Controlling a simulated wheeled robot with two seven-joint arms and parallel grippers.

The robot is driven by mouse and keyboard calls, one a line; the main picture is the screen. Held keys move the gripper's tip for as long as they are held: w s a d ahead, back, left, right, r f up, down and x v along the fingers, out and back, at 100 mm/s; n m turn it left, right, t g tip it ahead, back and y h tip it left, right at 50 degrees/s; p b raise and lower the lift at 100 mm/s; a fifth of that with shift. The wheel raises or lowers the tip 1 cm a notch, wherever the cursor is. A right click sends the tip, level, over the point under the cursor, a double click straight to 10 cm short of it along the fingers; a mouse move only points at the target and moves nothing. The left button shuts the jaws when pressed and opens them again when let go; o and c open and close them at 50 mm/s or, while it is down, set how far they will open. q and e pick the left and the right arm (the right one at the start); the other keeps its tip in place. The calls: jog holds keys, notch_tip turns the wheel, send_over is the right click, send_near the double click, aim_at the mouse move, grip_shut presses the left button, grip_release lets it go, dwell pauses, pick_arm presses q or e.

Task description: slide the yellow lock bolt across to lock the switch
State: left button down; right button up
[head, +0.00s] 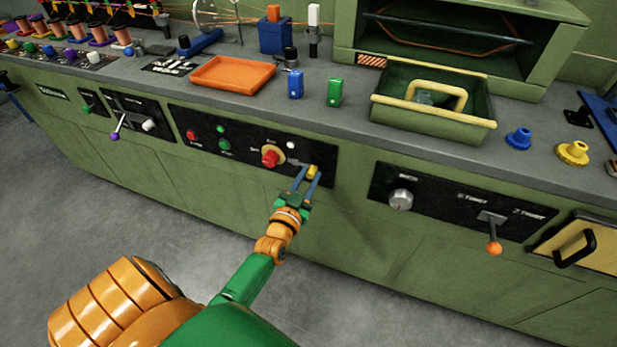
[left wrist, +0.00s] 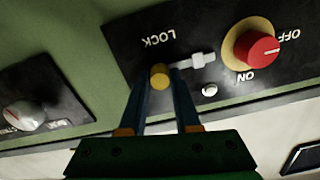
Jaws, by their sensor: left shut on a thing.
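The yellow lock bolt (head: 313,172) is a small knob on the black switch panel (head: 330,158), just right of the red rotary switch (head: 270,158). In the left wrist view the bolt (left wrist: 159,76) is a round yellow end between my fingertips, near the LOCK lettering. A pale metal bar (left wrist: 195,62) lies between it and the red switch (left wrist: 262,52) on its yellow plate. My left gripper (head: 305,178) has its blue fingers on either side of the bolt and is shut on it. My right gripper is not in view.
Green and red buttons (head: 223,144) sit left on the same panel. A panel with a silver knob (head: 401,199) and an orange-tipped lever (head: 494,248) is to the right. The counter above holds an orange tray (head: 232,75) and a green bin (head: 432,122).

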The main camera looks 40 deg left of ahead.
aim_at(302, 163)
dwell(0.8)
pick_arm(q)
jog(key=a, duration=0.1)
jog(key=s+a, duration=0.1)
jog(key=a, duration=0.1)
jog(key=shift+a, duration=0.1)
jog(key=shift+w, duration=0.1)
jog(key=c, duration=0.7)
grip_release()
jog(key=shift+o, duration=0.5)
jog(key=shift+a, duration=0.15)
